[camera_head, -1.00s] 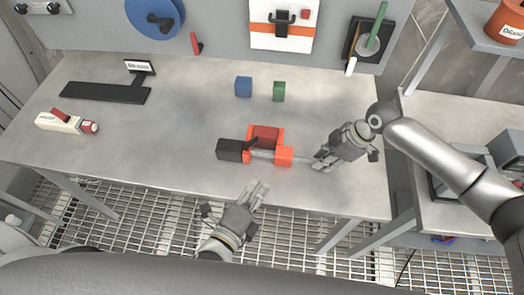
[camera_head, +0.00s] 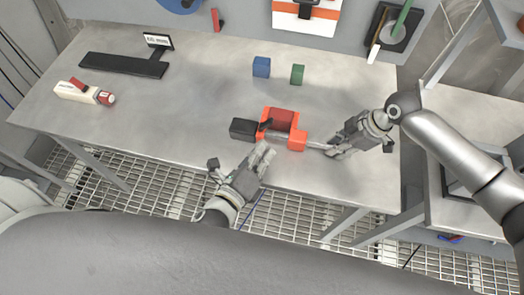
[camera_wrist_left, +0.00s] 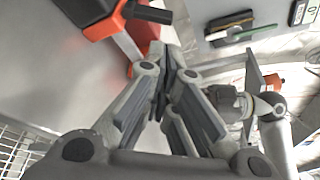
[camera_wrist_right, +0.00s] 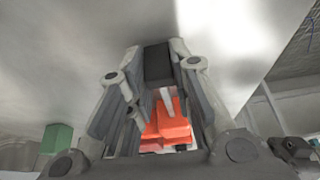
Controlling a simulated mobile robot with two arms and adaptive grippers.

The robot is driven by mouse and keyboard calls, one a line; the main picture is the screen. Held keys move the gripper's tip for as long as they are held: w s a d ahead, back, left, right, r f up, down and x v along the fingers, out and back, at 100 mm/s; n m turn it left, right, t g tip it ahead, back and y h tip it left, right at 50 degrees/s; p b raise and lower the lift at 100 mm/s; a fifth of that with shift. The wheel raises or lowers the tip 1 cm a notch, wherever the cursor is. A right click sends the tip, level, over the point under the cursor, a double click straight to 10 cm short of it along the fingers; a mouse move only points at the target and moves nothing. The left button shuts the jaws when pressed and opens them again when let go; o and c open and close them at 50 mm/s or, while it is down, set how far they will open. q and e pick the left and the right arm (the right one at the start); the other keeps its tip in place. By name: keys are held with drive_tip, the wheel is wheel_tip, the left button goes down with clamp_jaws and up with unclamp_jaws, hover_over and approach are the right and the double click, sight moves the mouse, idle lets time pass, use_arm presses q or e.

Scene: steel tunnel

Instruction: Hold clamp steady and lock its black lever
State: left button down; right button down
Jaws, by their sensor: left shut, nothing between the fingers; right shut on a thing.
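The orange clamp (camera_head: 297,139) lies on the steel table near its front edge, with a dark red block (camera_head: 282,119) at its back, a black end block (camera_head: 243,129) at the left and a grey bar. Its black lever (camera_head: 266,125) sticks up near the left end; it also shows in the left wrist view (camera_wrist_left: 150,14). My right gripper (camera_head: 328,148) is shut on the bar's right end; the exact contact is hard to see. My left gripper (camera_head: 268,149) is shut and empty, just in front of the clamp and apart from the lever.
A blue cube (camera_head: 261,67) and a green cube (camera_head: 297,74) stand behind the clamp. A black stand (camera_head: 122,65) with a small sign and a white-and-red tool (camera_head: 82,92) lie at the left. The table between them and the clamp is clear.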

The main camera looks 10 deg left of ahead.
sight(265, 127)
use_arm(q)
drive_tip(key=x, duration=0.7)
drive_tip(key=shift+w, duration=0.15)
drive_tip(key=shift+a+r+n, duration=0.15)
drive_tip(key=shift+r+n, duration=0.1)
drive_tip(key=shift+n, duration=0.35)
drive_tip(key=n, duration=0.1)
drive_tip(key=a+r+n+t+h, duration=0.1)
drive_tip(key=n, duration=0.1)
drive_tip(key=shift+r, duration=0.1)
drive_tip(key=a+n, duration=0.1)
drive_tip(key=n, duration=0.1)
drive_tip(key=r+n+t, duration=0.1)
drive_tip(key=n, duration=0.1)
drive_tip(key=shift+a+t+h, duration=0.3)
drive_tip(key=shift+a+h, duration=0.1)
drive_tip(key=v, duration=0.6)
drive_tip(key=f+v, duration=0.1)
drive_tip(key=v, duration=0.3)
drive_tip(key=shift+d, duration=0.35)
